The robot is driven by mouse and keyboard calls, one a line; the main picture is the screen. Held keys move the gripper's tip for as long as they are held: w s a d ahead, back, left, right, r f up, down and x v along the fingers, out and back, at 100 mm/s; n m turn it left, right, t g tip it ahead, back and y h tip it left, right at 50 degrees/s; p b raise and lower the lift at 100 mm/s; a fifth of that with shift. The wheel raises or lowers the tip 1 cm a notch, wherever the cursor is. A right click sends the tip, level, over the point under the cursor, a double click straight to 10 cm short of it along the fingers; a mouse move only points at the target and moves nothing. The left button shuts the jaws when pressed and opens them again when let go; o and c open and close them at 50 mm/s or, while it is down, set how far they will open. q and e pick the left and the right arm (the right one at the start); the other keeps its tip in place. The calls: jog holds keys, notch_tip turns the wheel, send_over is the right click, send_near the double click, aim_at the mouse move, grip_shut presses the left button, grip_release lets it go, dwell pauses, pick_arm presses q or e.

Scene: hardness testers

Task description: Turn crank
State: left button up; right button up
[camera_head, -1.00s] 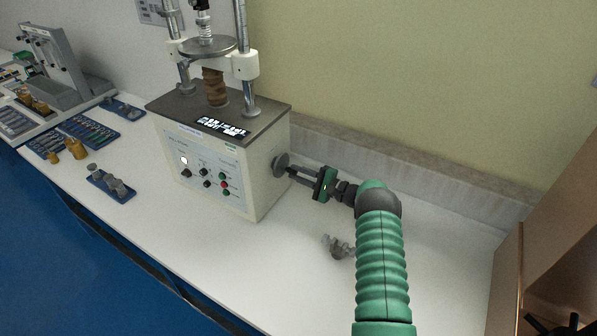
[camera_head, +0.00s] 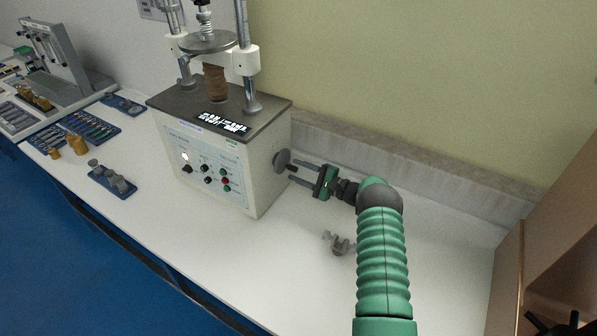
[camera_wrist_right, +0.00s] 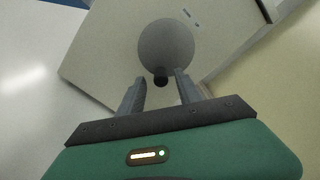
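The crank (camera_head: 281,160) is a round grey disc on the right side of the white tester (camera_head: 215,160). In the right wrist view the disc (camera_wrist_right: 166,46) faces me, with a small black knob (camera_wrist_right: 161,77) at its lower edge. My right gripper (camera_head: 292,171) is open in front of the crank. In the wrist view the two fingers (camera_wrist_right: 160,82) stand either side of the knob, with a gap on each side. My left gripper is not in view.
A small grey metal part (camera_head: 339,244) lies on the white table below my right arm. Blue trays (camera_head: 112,181) with small parts and brass weights (camera_head: 77,145) lie to the left. A wooden cabinet (camera_head: 548,260) stands at the right. A wall ledge (camera_head: 400,170) runs behind.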

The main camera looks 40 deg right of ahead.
jog(key=shift+r, duration=0.1)
jog(key=b+v, duration=0.1)
jog(key=v, duration=1.6)
